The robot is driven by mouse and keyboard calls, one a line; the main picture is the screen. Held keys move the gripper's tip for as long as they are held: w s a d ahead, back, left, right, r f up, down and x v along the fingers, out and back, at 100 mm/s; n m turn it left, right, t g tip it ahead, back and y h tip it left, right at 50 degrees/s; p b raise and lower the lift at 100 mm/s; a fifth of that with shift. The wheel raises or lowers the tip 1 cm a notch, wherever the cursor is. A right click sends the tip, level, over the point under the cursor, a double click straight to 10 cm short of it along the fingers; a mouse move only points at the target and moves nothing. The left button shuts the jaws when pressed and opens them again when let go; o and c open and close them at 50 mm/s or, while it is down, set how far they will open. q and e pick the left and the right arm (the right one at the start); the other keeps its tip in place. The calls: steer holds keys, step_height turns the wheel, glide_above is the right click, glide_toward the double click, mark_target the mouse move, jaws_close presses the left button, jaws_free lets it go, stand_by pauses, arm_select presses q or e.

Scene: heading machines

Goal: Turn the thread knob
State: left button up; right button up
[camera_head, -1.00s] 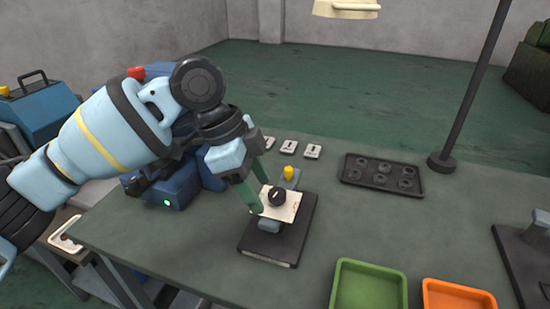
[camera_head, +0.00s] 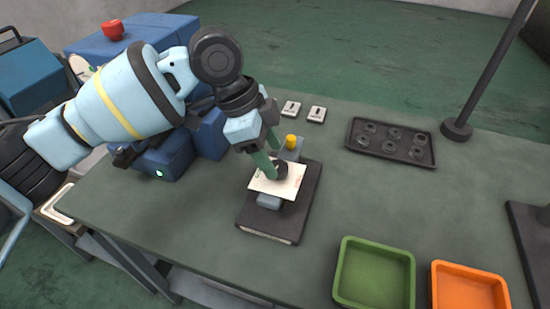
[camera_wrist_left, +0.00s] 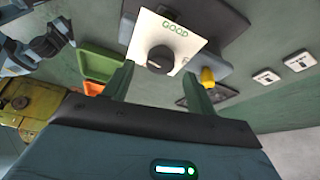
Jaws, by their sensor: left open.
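The thread knob (camera_head: 282,169) is a round black knob on a white plate (camera_head: 291,184) in the head view. The plate sits on a small stand with a dark base (camera_head: 270,226). In the left wrist view, the knob (camera_wrist_left: 160,59) shows whole, and the plate reads "GOOD" above it. My left gripper (camera_head: 275,166) is open, its green fingers reaching down at the knob and partly covering it. In the wrist view, the fingers (camera_wrist_left: 158,80) stand apart on either side; contact cannot be told. Light blue parts of mine show at that view's left edge; no right gripper is clear.
A yellow button (camera_head: 291,141) stands behind the plate. A dark tray with rings (camera_head: 416,161) lies farther back near a lamp post (camera_head: 457,128). Green (camera_head: 343,275) and orange (camera_head: 437,290) trays are at the front right. A blue machine (camera_head: 172,160) stands left.

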mark_target(282, 167)
arm_select(q)
steer(key=shift+x, duration=1.3)
steer(key=shift+c, duration=0.5)
steer(key=c, duration=0.9)
